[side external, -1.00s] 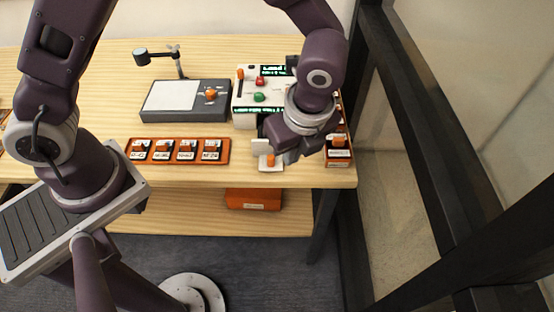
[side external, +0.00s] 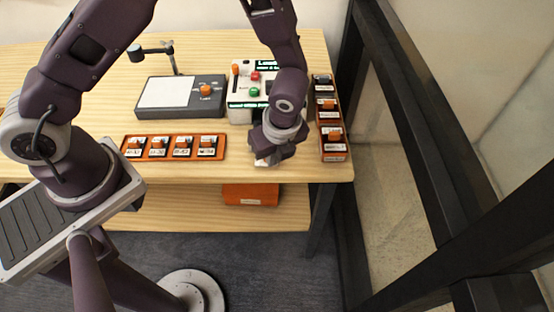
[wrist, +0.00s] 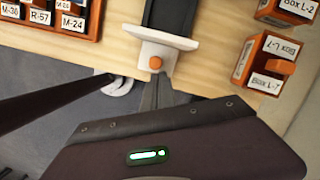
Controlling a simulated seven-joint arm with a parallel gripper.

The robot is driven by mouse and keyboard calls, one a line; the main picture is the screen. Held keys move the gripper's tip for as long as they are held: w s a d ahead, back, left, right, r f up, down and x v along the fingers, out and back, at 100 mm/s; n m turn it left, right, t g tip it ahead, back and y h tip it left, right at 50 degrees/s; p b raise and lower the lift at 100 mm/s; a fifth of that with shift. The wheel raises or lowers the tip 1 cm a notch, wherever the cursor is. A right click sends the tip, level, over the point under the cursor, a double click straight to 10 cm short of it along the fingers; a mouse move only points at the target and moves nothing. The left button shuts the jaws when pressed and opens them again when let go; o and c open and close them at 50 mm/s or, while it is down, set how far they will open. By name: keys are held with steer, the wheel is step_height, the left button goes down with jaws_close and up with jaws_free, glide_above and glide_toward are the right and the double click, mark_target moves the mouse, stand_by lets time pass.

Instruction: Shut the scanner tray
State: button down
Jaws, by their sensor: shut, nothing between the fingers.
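The scanner (side external: 240,112) is a white box with red and green buttons and green lit displays at the back right of the table. Its tray shows in the wrist view as a dark slide (wrist: 172,14) with a white front plate (wrist: 183,42) and an orange knob (wrist: 155,63). The tray is pulled out toward the table's front edge. My gripper (side external: 266,158) covers most of the tray front in the side view. In the wrist view my gripper's dark fingers (wrist: 153,92) are shut, just outside the front plate. I cannot tell whether they touch it.
An orange rack (side external: 130,154) of labelled cartridges lies left of the tray. Orange labelled boxes (side external: 334,152) stand close on its right. A flat grey and white device (side external: 182,95) sits behind the rack. An orange box (side external: 250,194) is on the lower shelf.

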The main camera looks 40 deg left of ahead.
steer(key=shift+w, duration=0.1)
steer(key=w+a, duration=0.6)
steer(key=a, duration=0.1)
steer(key=shift+w+a, duration=0.1)
steer(key=shift+w, duration=0.3)
steer(key=d, duration=0.1)
steer(key=s+d, duration=0.1)
steer(key=d, duration=0.2)
steer(key=shift+s+d+r, duration=0.15)
steer(key=shift+d+r, duration=0.2)
steer(key=s+a+r+n+t, duration=0.1)
steer(key=s+r+n, duration=0.15)
steer(key=r, duration=0.75)
steer(key=s+a+r+n, duration=0.15)
steer(key=r+n, duration=0.25)
steer(key=r, duration=0.6)
steer(key=s+a+r+n+t+h, duration=0.1)
steer(key=s+r+n+t, duration=0.1)
steer(key=s+r+n, duration=0.2)
steer(key=s+a+r+n+t+h, duration=0.1)
steer(key=s+r+n, duration=0.4)
steer(key=s+n, duration=0.6)
steer(key=s+a, duration=0.1)
steer(key=s, duration=0.3)
steer(key=shift+s+a+t+h, duration=0.2)
steer(key=shift+a+t+h, duration=0.1)
steer(key=shift+t, duration=0.1)
